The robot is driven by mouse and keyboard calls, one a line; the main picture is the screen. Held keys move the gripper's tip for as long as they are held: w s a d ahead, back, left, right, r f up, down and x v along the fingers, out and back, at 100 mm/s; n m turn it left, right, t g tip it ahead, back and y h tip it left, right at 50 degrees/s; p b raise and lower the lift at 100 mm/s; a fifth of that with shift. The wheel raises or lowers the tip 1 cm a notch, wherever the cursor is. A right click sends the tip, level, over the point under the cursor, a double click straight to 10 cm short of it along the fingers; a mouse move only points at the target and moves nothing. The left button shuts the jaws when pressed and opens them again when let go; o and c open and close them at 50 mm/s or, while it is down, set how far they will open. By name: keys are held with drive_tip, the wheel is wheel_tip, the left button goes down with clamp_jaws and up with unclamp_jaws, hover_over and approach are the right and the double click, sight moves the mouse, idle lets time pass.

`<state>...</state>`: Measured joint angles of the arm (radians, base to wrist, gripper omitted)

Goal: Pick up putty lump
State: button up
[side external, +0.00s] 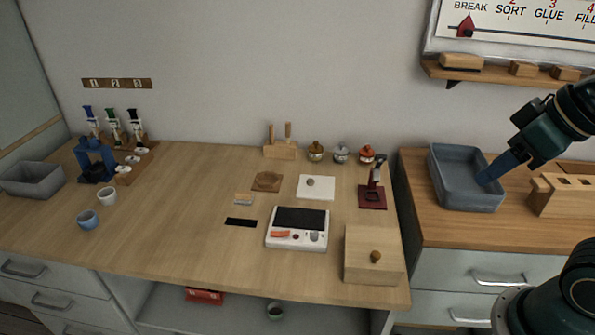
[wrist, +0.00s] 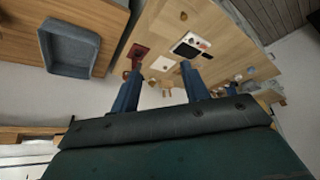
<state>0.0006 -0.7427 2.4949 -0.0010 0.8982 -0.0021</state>
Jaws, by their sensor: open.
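A small grey lump, which looks like the putty lump (side external: 310,182), sits on a white square tile (side external: 301,190) toward the back of the wooden bench. In the wrist view the tile (wrist: 162,64) shows small and far off between my fingertips, and the lump is too small to make out. My gripper (side external: 487,180) is far to the right of the lump, in front of or above the blue-grey tray on the side counter. In the wrist view my gripper (wrist: 161,70) has its two blue fingers apart with nothing between them.
A white scale (side external: 298,238) stands in front of the tile, and a dark red stand (side external: 372,196) is to its right. Small lidded pots (side external: 341,154) line the back. A wooden box (side external: 372,254) sits front right. The blue-grey tray (side external: 467,202) is on the counter.

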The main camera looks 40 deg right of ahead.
drive_tip(key=w+d+n, duration=0.1)
drive_tip(key=w+n, duration=0.1)
drive_tip(key=w, duration=2)
drive_tip(key=w+d+f+n, duration=0.1)
drive_tip(key=w+d+f, duration=0.1)
drive_tip(key=w+f, duration=0.6)
drive_tip(key=w+d+f+n+g+y, duration=0.1)
drive_tip(key=w+f, duration=0.8)
drive_tip(key=shift+w+d+f+y, duration=0.3)
drive_tip(key=shift+w+d, duration=0.1)
drive_tip(key=shift+f, duration=0.1)
hover_over(311, 180)
drive_tip(key=s+d, duration=0.1)
drive_tip(key=s, duration=0.2)
drive_tip(key=shift+w+f, duration=0.2)
drive_tip(key=shift+f, duration=3.7)
drive_tip(key=shift+x, duration=2.55)
